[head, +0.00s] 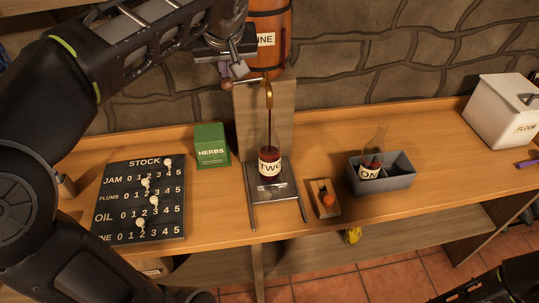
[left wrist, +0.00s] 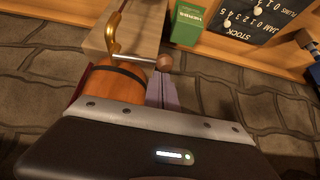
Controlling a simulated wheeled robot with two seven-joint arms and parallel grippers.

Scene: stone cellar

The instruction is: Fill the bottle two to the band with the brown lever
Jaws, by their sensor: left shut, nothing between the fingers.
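Bottle two (head: 269,168) stands upright on a metal stand (head: 272,190) below the brass tap (head: 268,92) of a barrel (head: 270,25). A thin dark stream runs from the tap into the bottle, and dark red liquid shows around its label. I cannot make out the band. The lever with its brown ball (head: 227,85) sticks out to the left of the tap; the ball also shows in the left wrist view (left wrist: 164,62). My left gripper (head: 237,70) is shut and empty, right beside the ball; I cannot tell if they touch. My right gripper is out of view.
Bottle one (head: 370,168) leans in a grey divided tray (head: 398,180). A small wooden box (head: 323,198) with an orange ball, a green herbs box (head: 211,145), a stock board (head: 140,200) and a white flour bin (head: 505,110) stand on the bench.

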